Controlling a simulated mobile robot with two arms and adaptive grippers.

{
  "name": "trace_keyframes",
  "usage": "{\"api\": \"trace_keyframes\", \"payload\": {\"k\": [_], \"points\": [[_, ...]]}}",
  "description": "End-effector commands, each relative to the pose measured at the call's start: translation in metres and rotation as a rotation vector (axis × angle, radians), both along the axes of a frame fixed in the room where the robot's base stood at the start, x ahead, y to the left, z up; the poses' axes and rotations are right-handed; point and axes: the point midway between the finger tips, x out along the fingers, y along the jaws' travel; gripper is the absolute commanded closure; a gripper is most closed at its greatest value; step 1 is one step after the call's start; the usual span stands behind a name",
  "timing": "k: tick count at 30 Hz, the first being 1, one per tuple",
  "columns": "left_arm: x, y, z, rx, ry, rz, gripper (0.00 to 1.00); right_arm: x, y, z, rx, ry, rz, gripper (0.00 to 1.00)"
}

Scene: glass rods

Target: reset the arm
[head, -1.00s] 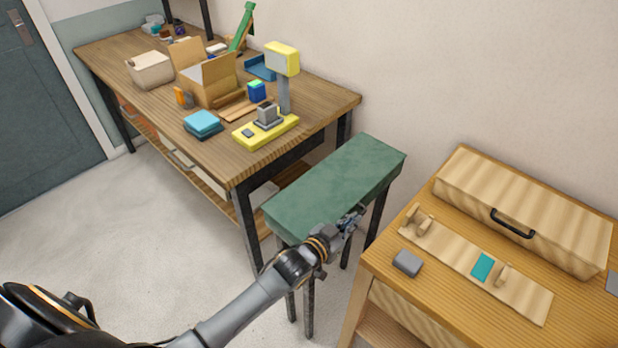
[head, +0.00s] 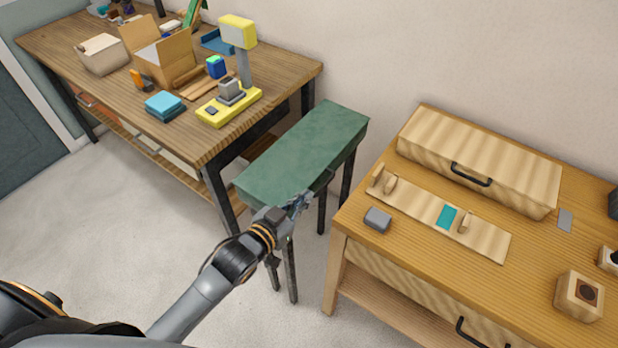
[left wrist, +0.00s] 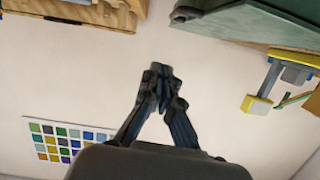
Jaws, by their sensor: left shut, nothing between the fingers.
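My left arm reaches in from the lower left in the head view. Its left gripper (head: 303,203) is in front of the near edge of the green-topped stool (head: 305,150), with nothing held. In the left wrist view the left gripper (left wrist: 160,75) has its fingertips together against a background of pale wall. The green stool top (left wrist: 250,22) shows at the upper right of that view. My right gripper is not in view.
A wooden workbench (head: 195,140) with boxes and a yellow scale-like device (head: 228,108) stands at the left. At the right, a wooden table (head: 365,250) bears a long wooden case (head: 480,160), a board (head: 485,240) and a grey block (head: 377,219). Pale floor (head: 120,220) is clear.

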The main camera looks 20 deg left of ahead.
Motion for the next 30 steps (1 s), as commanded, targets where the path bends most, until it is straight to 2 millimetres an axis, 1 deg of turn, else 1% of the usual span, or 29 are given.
{"api": "trace_keyframes", "payload": {"k": [7,11,14,17,18,21,24,30], "points": [[-0.003,0.001,0.0,0.002,0.009,0.004,1.0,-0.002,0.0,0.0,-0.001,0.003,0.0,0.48],[-0.015,0.006,-0.009,0.021,0.092,0.035,1.0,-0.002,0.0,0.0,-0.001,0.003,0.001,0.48],[-0.039,0.014,-0.023,0.055,0.225,0.078,1.0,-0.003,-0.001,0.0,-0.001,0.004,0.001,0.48],[-0.072,0.025,-0.037,0.094,0.39,0.124,1.0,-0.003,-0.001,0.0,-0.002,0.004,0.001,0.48],[-0.086,0.03,-0.041,0.109,0.453,0.14,1.0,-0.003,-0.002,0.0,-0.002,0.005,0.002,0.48],[-0.119,0.039,-0.049,0.14,0.591,0.169,1.0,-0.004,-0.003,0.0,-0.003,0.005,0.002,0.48],[-0.148,0.046,-0.053,0.162,0.701,0.187,1.0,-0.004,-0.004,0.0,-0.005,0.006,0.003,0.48],[-0.197,0.057,-0.054,0.195,0.875,0.211,1.0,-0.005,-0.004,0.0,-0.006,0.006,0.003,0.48]]}}
